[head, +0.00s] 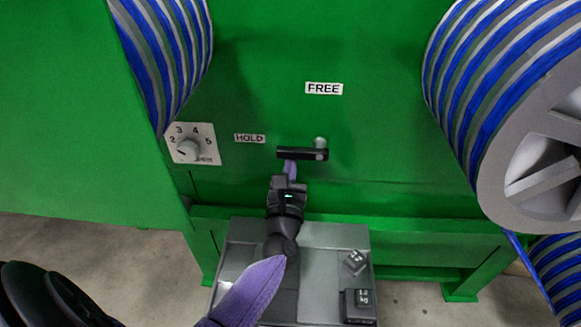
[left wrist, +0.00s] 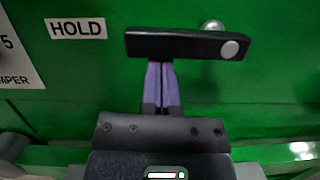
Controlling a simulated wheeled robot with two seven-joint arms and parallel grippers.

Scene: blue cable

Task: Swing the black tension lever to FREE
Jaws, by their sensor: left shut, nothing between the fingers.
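The black tension lever (head: 300,153) is on the green machine panel, lying about level, with its pivot at its right end. Its free end points left, towards the HOLD label (head: 249,138). The FREE label (head: 324,88) is above the pivot. In the left wrist view the lever (left wrist: 180,44) crosses the upper middle, and the HOLD label (left wrist: 76,29) is at upper left. My left gripper (head: 290,168) is shut and empty, its purple fingers (left wrist: 161,82) just below the lever's left part. The fingertips are hidden behind or against the lever; contact cannot be told. My right gripper is not in view.
A numbered dial (head: 188,149) is left of the HOLD label. Large blue-and-grey cable reels (head: 525,90) stand out at the right and upper left (head: 165,60). A grey box (head: 343,236) with small blocks (head: 359,305) is below. The panel around the FREE label is clear.

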